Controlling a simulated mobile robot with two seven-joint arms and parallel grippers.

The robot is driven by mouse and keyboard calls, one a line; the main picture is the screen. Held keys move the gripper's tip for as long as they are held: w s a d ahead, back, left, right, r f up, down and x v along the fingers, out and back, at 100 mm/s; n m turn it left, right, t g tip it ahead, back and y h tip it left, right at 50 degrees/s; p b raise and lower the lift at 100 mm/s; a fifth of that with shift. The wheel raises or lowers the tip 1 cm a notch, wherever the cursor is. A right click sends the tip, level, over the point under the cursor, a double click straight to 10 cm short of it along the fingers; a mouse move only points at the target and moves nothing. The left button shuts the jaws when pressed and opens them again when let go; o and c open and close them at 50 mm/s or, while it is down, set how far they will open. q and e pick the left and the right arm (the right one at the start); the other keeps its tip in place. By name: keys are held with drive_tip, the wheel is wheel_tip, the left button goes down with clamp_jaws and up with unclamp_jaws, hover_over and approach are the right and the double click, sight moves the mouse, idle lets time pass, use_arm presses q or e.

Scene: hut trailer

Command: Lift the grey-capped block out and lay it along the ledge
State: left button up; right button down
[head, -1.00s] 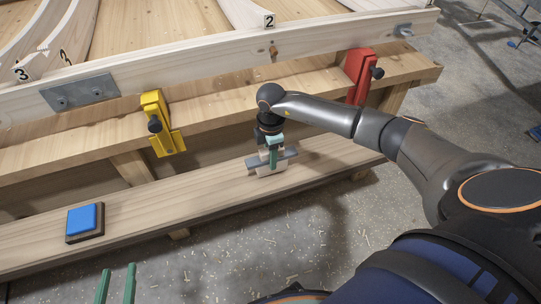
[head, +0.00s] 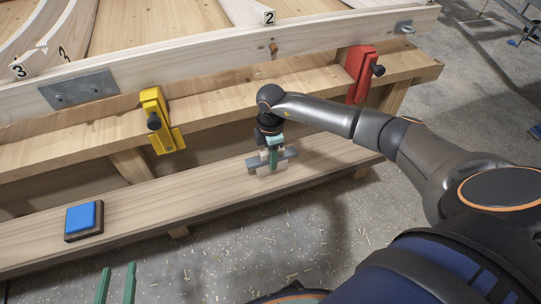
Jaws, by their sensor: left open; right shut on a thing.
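My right gripper (head: 271,157) points down over the lower wooden ledge (head: 205,190) and is shut on the grey-capped block, a small pale piece with a grey bar (head: 288,155) across it. The teal fingers cover much of the block. I cannot tell whether its lower end is touching the ledge, sits in something or is just above it. My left gripper (head: 117,268) is open and empty at the bottom left edge, in front of the ledge; only its two teal fingers show.
A blue square pad on a dark base (head: 83,219) sits on the ledge at left. A yellow clamp (head: 153,112) and a red clamp (head: 358,72) are on the upper beam (head: 215,112). The ledge between blue pad and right gripper is clear.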

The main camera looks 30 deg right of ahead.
drive_tip(key=shift+f, duration=0.1)
drive_tip(key=shift+c, duration=2.1)
unclamp_jaws()
wheel_tip(320, 180, up, 12)
drive_tip(key=p, duration=0.3)
drive_tip(key=shift+r, duration=0.25)
